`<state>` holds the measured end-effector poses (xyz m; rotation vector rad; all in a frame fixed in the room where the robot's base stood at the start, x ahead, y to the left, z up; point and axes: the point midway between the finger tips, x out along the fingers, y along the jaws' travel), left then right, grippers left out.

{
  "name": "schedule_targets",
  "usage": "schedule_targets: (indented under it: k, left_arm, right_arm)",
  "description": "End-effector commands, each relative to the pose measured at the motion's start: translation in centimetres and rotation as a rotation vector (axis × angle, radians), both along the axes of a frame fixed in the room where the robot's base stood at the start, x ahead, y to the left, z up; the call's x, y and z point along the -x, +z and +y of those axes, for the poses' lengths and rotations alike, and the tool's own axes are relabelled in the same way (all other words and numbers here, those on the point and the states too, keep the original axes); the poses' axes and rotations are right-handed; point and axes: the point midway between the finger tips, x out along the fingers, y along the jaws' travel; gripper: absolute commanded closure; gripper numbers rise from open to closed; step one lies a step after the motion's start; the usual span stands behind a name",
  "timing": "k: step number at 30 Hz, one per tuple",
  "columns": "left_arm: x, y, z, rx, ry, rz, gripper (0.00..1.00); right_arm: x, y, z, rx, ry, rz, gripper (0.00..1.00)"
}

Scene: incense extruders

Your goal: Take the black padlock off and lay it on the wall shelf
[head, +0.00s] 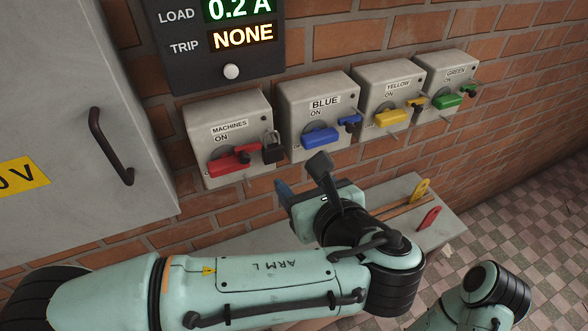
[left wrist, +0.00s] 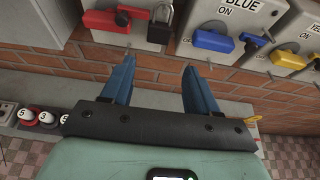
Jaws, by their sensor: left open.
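The black padlock (head: 272,152) hangs at the right side of the MACHINES switch box (head: 235,110), beside its red handle (head: 228,162). In the left wrist view the padlock (left wrist: 160,27) shows its pale shackle upright, above and beyond my fingertips. My left gripper (head: 289,190) is below the switch boxes; one blue finger shows in the head view. In the left wrist view the gripper (left wrist: 159,66) has its blue fingers apart with nothing between them. The grey wall shelf (head: 382,193) is low on the wall, partly hidden by my left arm. My right gripper is out of view.
Switch boxes labelled BLUE (head: 318,90), YELLOW (head: 392,90) and GREEN (head: 455,72) continue to the right. A yellow tag (head: 421,189) and a red tag (head: 429,218) are on the shelf's right part. A grey cabinet (head: 70,120) with a handle stands left.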

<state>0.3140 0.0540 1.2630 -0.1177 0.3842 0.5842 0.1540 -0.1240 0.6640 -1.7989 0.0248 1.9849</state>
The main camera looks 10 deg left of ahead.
Motion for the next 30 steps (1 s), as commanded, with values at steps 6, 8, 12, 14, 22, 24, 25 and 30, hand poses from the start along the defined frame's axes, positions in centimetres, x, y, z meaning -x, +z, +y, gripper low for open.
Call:
schedule_targets:
  k: [6,8,12,14,22,24,25,30]
  left_arm:
    - [-1.7,-0.8,1.4,-0.004,0.006,-0.002,0.40]
    - [-2.6,-1.2,2.0,-0.004,0.006,-0.001,0.40]
    - [-4.8,-2.3,3.5,-0.004,0.007,-0.001,0.40]
    - [-5.7,-2.8,4.1,-0.005,0.007,-0.002,0.40]
    - [-9.0,-4.4,6.2,-0.003,0.005,-0.001,0.40]
    - [-9.5,-4.6,6.5,-0.003,0.003,-0.002,0.40]
    - [-9.7,-4.7,6.6,-0.003,0.003,-0.002,0.40]
    - [-10.1,-5.0,6.9,-0.003,0.003,-0.002,0.40]
  right_arm:
    - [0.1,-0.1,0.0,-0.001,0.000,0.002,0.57]
    - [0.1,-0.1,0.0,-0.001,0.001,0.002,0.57]
    - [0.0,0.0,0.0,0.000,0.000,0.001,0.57]
    - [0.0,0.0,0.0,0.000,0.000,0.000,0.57]
    - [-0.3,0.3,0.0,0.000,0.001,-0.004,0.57]
    - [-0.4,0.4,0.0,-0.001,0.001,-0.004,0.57]
    - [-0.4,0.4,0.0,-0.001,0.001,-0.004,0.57]
    - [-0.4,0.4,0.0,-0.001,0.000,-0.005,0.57]
